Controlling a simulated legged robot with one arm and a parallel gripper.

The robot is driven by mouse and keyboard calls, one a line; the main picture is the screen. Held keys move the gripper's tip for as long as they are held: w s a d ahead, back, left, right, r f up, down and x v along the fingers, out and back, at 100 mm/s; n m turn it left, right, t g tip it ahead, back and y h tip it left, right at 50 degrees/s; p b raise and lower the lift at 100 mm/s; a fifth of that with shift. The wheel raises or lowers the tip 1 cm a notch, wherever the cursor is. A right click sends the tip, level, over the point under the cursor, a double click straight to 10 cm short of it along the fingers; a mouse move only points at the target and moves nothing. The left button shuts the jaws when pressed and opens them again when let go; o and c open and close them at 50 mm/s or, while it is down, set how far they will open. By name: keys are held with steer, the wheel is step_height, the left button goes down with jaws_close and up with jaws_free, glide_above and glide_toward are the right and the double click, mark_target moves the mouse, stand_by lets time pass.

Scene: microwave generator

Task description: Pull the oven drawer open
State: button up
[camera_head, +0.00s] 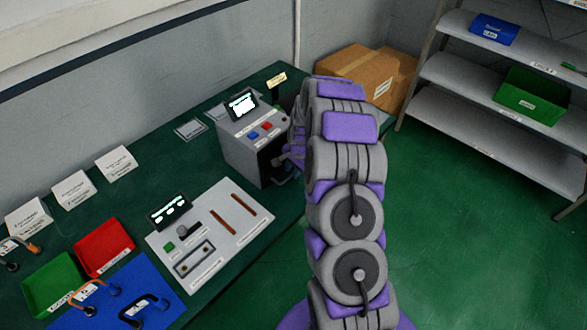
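The oven is a grey box (238,146) on the green table, with a small lit screen on top and a blue and a red button on its upper panel. Its dark front (271,158) faces right, towards my arm. My gripper (291,158) is at this front, close to the drawer's handle area. My purple and grey arm hides much of the gripper and the right part of the oven. I cannot tell whether the fingers touch the handle or how far the drawer stands out.
Left of the oven, a white control panel (226,247) lies on the table (150,150). Beyond it are a red tray (103,247), a green tray (52,284) and a blue mat (130,276). Cardboard boxes (366,76) and a shelf rack (480,78) stand behind. The green floor at right is clear.

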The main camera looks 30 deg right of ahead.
steer(key=shift+r, duration=0.1)
steer(key=shift+c, duration=0.6)
steer(key=shift+d, duration=0.6)
jaws_close()
steer(key=shift+a, duration=0.15)
steer(key=shift+s, duration=0.1)
steer(key=shift+s+d, duration=0.25)
steer(key=shift+s, duration=0.4)
steer(key=s+d+p, duration=0.3)
steer(key=s+d, duration=0.1)
steer(key=s, duration=0.9)
steer(key=shift+d, duration=0.35)
